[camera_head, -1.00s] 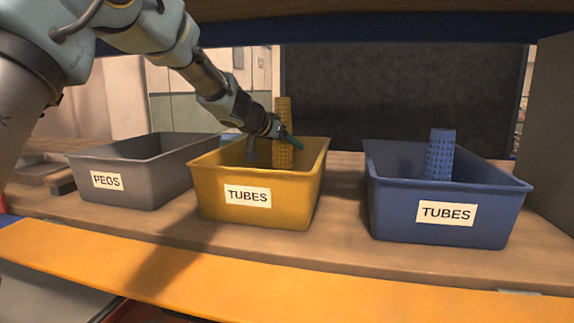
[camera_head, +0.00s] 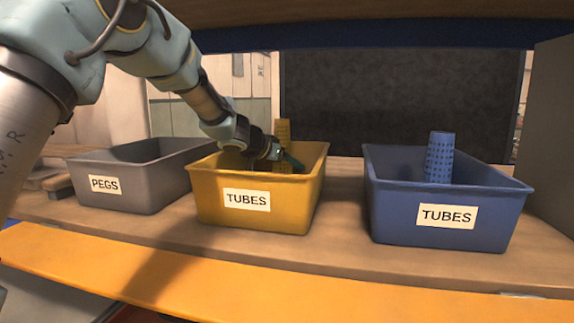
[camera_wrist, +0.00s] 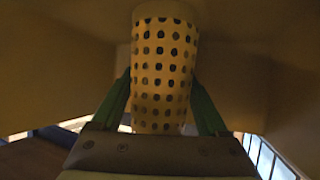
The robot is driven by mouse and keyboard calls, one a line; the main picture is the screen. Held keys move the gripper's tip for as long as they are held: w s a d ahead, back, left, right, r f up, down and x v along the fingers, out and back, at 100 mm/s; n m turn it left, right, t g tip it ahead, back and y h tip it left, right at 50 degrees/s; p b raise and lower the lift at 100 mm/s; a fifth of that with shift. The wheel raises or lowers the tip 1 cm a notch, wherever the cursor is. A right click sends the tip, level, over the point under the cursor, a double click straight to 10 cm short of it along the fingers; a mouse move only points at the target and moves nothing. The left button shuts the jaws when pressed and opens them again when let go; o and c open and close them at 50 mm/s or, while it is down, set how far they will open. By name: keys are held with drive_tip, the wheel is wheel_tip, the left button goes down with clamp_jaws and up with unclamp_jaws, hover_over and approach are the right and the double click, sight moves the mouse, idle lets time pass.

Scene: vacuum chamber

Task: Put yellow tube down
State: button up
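The yellow tube (camera_head: 283,130) stands roughly upright inside the yellow bin (camera_head: 290,212), which is labelled TUBES. My gripper (camera_head: 288,160) is down at the bin's rim level with its green fingers at the tube. In the wrist view, the dotted yellow tube (camera_wrist: 162,65) sits between the two green fingers, which close on its sides. The tube's lower end is hidden by the bin's front wall, so I cannot tell whether it touches the bin floor.
A grey bin (camera_head: 150,195) labelled PEGS stands to the left. A blue bin (camera_head: 400,225) labelled TUBES stands to the right with a blue tube (camera_head: 439,158) upright in it. A shelf edge overhangs above, and a dark panel (camera_head: 400,100) stands behind.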

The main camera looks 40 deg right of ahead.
drive_tip(key=shift+r, duration=0.15)
drive_tip(key=shift+a, duration=0.25)
drive_tip(key=b+v, duration=0.3)
drive_tip(key=v, duration=0.8)
drive_tip(key=shift+a+r, duration=0.2)
drive_tip(key=shift+s, duration=0.1)
